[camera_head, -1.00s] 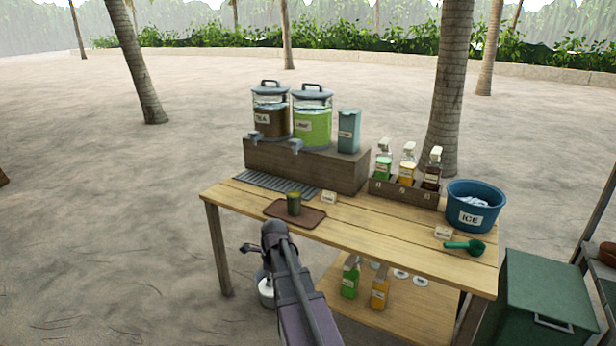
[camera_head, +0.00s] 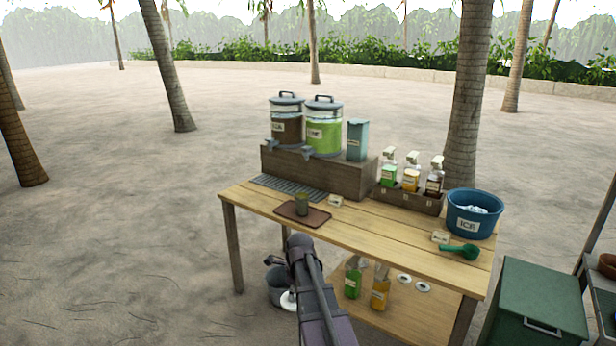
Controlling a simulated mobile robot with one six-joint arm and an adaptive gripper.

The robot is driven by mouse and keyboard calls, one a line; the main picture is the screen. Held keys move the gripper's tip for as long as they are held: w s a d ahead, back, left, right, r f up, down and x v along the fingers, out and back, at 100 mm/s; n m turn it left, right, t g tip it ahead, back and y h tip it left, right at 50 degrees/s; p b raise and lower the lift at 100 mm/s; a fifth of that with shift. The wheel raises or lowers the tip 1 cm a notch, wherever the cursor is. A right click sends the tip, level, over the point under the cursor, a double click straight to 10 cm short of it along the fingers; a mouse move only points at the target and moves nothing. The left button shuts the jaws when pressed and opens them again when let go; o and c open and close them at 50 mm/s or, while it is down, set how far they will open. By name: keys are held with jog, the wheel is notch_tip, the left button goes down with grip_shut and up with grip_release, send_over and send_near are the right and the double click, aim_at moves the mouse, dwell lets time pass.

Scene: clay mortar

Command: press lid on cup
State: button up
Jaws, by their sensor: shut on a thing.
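The cup (camera_head: 303,203), a small olive-green tumbler, stands upright on a brown tray (camera_head: 318,219) at the table's front left; its rim is too small to make out. My arm reaches up from the bottom, in front of the table. My gripper (camera_head: 286,291) is low beside the table's front left edge, below the tabletop and apart from the cup, mostly hidden by my arm. It is shut on a white round lid (camera_head: 289,301), partly hidden. Two similar white discs (camera_head: 404,278) lie on the lower shelf.
Two drink dispensers (camera_head: 324,132) stand on a wooden riser (camera_head: 312,172) behind the tray. Bottles (camera_head: 411,177), a blue ice tub (camera_head: 492,218) and a green scoop (camera_head: 462,252) are to the right. A grey bucket (camera_head: 276,287) seems to stand by my gripper. A green bin (camera_head: 535,300) is at right.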

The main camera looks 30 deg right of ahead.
jog(key=shift+s+d, duration=0.15)
jog(key=shift+d, duration=0.1)
dwell(0.4)
